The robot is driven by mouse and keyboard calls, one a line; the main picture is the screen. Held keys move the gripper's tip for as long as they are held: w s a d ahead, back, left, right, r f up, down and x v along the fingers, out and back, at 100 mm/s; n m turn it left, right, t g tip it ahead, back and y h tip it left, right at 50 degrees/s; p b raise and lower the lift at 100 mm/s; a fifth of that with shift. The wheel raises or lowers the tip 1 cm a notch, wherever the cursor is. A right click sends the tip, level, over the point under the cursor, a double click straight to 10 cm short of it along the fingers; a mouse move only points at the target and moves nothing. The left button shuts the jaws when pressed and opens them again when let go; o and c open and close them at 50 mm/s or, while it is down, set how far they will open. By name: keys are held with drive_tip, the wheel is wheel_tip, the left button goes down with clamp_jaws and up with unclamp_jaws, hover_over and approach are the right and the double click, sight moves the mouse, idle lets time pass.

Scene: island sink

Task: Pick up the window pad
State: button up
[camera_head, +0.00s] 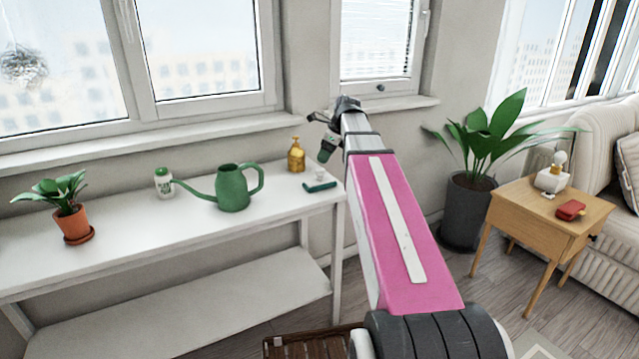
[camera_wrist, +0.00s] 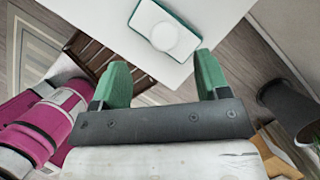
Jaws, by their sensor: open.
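The window pad (camera_head: 320,186) looks like a small flat green piece with a white knob on top, lying on the right end of the white table. In the wrist view the pad (camera_wrist: 150,18) is a white rectangle with green edges and a round white knob, at the top centre near the table edge. My gripper (camera_head: 325,146) is above the pad in the head view, apart from it. In the wrist view my gripper (camera_wrist: 164,72) has its two green fingers spread, with nothing between them, just short of the pad.
The white table (camera_head: 130,252) also holds a gold dispenser bottle (camera_head: 296,155), a green watering can (camera_head: 232,190), a white bottle (camera_head: 164,183) and a potted plant (camera_head: 74,222). A large plant pot (camera_head: 464,212) and wooden side table (camera_head: 545,207) stand right. A brown slatted item (camera_head: 315,345) is below.

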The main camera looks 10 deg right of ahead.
sight(320, 169)
drive_tip(key=shift+d+x, duration=0.2)
drive_tip(key=shift+x, duration=3.5)
drive_tip(key=shift+w, duration=0.15)
drive_tip(key=shift+c, duration=0.4)
drive_tip(key=c, duration=1.2)
drive_tip(key=shift+r, duration=0.1)
wheel_tip(320, 169, up, 4)
drive_tip(key=shift+f, duration=0.2)
drive_tip(key=s+a+r, duration=0.1)
drive_tip(key=a+r, duration=0.1)
drive_tip(key=a, duration=0.1)
drive_tip(key=s+a+r, duration=0.2)
drive_tip(key=a, duration=0.2)
drive_tip(key=s+a+r, duration=0.2)
drive_tip(key=a+r, duration=0.1)
drive_tip(key=shift+s+a, duration=0.1)
drive_tip(key=shift+a, duration=0.1)
